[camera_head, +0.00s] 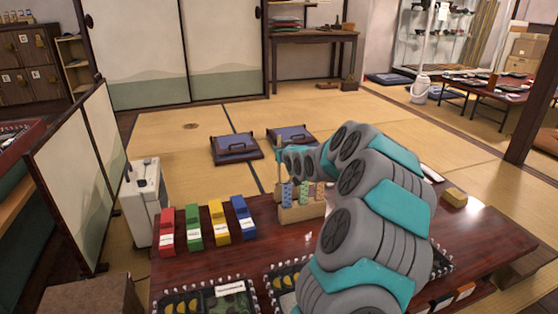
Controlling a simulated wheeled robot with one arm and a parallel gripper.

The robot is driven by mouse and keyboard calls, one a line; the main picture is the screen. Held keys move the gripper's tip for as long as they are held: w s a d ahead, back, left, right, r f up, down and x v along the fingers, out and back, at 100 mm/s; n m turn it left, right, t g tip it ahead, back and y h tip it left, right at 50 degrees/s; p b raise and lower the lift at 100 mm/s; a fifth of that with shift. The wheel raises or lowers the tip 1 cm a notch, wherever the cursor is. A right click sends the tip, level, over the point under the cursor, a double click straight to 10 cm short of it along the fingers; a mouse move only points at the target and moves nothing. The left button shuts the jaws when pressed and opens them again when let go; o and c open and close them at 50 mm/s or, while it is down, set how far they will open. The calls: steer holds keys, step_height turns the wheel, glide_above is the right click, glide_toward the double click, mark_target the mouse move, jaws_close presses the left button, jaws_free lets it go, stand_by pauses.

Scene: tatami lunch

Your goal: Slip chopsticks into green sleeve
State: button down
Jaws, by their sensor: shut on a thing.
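A wooden holder (302,214) stands on the dark red low table and bears three patterned sleeves. The green sleeve (304,194) is in the middle, between a blue sleeve (287,194) and an orange sleeve (319,191). My gripper (281,158) is above the holder's left end, higher than the sleeves. It is shut on thin tan chopsticks (279,146), which look about upright. Their lower ends are hard to make out near the blue sleeve, and I cannot tell the gap to it. My arm covers the table right of the holder.
Red (166,231), green (193,227), yellow (218,222) and blue (243,218) labelled boxes stand left of the holder. Trays of food (208,302) line the table's front. A yellow block (454,197) lies at the right. Two cushions (236,147) lie on the tatami behind.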

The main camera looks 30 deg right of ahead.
mark_target(279, 138)
step_height(279, 138, up, 4)
steer(key=shift+r, duration=0.1)
steer(key=shift+r+p, duration=2.8)
steer(key=shift+r, duration=1.3)
